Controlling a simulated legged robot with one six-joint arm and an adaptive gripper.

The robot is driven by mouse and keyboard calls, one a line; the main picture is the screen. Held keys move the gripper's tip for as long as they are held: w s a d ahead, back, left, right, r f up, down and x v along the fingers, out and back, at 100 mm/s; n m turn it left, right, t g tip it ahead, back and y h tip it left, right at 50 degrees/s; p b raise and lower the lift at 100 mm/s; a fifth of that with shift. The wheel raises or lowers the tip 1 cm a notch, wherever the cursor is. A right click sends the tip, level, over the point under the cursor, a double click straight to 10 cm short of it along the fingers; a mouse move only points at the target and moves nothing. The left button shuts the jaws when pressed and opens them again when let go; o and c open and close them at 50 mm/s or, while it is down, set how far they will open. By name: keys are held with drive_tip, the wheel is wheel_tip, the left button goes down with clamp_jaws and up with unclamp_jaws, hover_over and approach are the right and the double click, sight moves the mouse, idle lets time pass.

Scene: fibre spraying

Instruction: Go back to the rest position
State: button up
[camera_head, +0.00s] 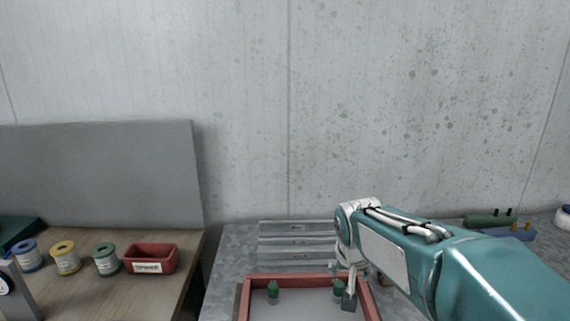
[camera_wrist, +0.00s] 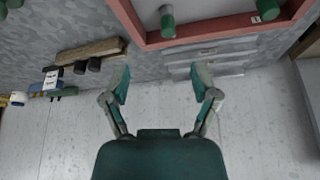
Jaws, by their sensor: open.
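My gripper (camera_head: 350,292) hangs from my teal arm, pointing down over the right part of a red-rimmed tray (camera_head: 305,278). In the wrist view my gripper (camera_wrist: 162,82) has its two fingers spread wide, with nothing between them. Two small green-topped pieces stand in the tray, one at the left (camera_head: 272,292) and one close beside my gripper (camera_head: 339,289). The wrist view shows the tray's red rim (camera_wrist: 200,36) beyond the fingertips, with green pieces (camera_wrist: 167,20) inside. The front of the tray is cut off in the head view.
A grey slatted unit (camera_head: 297,241) lies behind the tray. A wooden table at the left holds blue, yellow and green spools (camera_head: 105,260) and a labelled red bin (camera_head: 151,258). Green and blue items (camera_head: 490,220) lie at the back right. A concrete wall (camera_head: 300,110) closes the back.

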drive_tip(key=s+r+n+t+y, duration=0.1)
drive_tip(key=s+n, duration=0.1)
drive_tip(key=s, duration=1.9)
drive_tip(key=shift+s+d+n, duration=0.3)
drive_tip(key=shift+d, duration=0.1)
